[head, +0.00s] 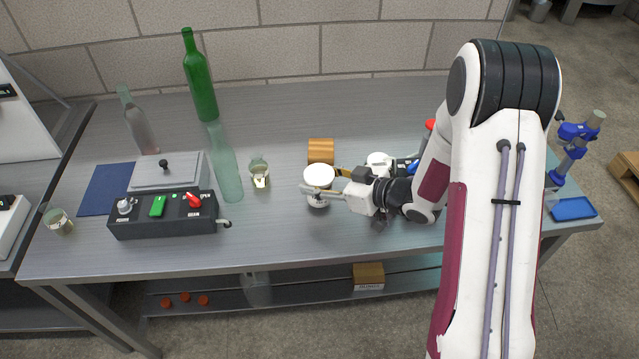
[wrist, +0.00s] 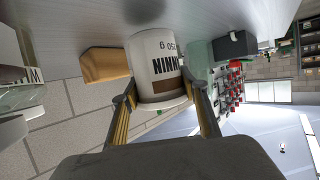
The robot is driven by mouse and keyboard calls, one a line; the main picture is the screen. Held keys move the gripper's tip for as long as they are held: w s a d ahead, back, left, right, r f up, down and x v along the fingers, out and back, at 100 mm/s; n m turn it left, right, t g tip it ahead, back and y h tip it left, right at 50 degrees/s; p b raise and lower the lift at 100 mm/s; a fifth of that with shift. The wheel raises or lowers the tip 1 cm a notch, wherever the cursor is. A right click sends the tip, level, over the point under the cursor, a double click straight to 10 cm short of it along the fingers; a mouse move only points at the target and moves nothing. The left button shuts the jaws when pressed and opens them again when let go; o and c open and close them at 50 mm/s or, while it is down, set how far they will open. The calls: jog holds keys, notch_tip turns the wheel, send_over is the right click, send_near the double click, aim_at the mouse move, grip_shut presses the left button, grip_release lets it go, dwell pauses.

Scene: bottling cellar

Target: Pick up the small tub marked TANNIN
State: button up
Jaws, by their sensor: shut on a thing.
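The small white tub (head: 318,200) with a pale round lid stands upright left of my wrist in the head view. In the wrist view the tub (wrist: 152,55) appears upside down, with "NNIN" and "250 g" readable and a brown band near its lid; the rest of the name is turned out of sight. My gripper (head: 328,190) is shut on the tub, one finger on each side. The fingers also show in the wrist view (wrist: 160,97). The tub's base looks on or very near the table; I cannot tell if there is a gap.
A wooden block (head: 321,150) is just behind the tub. Another white-lidded tub (head: 378,160) stands close behind my wrist. A glass (head: 259,172), a clear bottle (head: 226,170) and a black control box (head: 160,214) are to the left. The table's front strip is clear.

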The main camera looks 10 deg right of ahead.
jog(key=shift+r, duration=4.15)
jog(key=shift+a+f, duration=0.1)
jog(key=shift+f, duration=0.1)
